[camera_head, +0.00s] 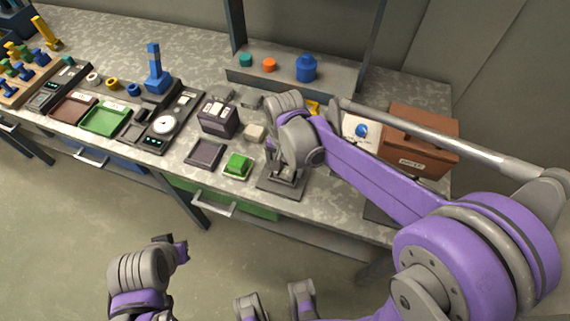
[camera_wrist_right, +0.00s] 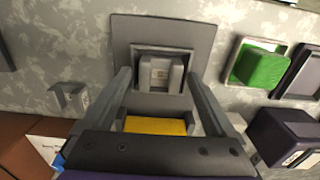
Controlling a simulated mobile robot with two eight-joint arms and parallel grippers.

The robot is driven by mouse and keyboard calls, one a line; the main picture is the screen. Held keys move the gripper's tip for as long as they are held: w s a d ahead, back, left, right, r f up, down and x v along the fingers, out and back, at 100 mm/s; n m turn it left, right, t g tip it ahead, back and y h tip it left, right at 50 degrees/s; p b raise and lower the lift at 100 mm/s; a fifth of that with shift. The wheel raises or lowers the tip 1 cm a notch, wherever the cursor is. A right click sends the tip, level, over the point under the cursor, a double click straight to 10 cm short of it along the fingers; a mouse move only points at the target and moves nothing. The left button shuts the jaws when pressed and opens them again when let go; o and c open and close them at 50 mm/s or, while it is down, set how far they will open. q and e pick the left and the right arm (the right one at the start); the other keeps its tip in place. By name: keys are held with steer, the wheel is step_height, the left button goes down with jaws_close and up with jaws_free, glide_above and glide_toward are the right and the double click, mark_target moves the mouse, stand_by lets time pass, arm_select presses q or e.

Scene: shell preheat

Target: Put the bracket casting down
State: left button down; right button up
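The bracket casting, a small grey U-shaped piece (camera_wrist_right: 160,73), sits in a dark square recess on a flat dark plate (camera_wrist_right: 205,35) in the right wrist view. My right gripper (camera_wrist_right: 160,78) is open, its two fingers spread on either side of the casting with gaps visible. In the head view the right gripper (camera_head: 284,180) points down over the same plate (camera_head: 268,186) near the bench's front edge; the wrist hides the casting there. My left gripper (camera_head: 181,250) is off the bench at the lower left, small and dark; its fingers are unclear.
A green block on a tray (camera_head: 238,166) and an empty dark tray (camera_head: 205,153) lie left of the plate. A dark purple box (camera_head: 218,118) stands behind them. A brown box (camera_head: 420,140) stands at the right. A shelf with a blue bottle (camera_head: 307,68) is at the back.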

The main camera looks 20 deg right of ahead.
mark_target(285, 171)
steer(key=shift+r, duration=0.55)
step_height(285, 171, up, 11)
steer(key=p, duration=0.2)
steer(key=s+d+f+n+t, duration=0.1)
steer(key=s+d+f+n, duration=0.1)
steer(key=s, duration=0.3)
steer(key=s+d+f+n+t, duration=0.2)
steer(key=s+f, duration=0.2)
steer(key=s, duration=0.1)
steer(key=s+d+f+n+t, duration=0.2)
steer(key=s, duration=0.3)
steer(key=shift+d+f+n, duration=0.3)
steer(key=shift+f+n, duration=0.1)
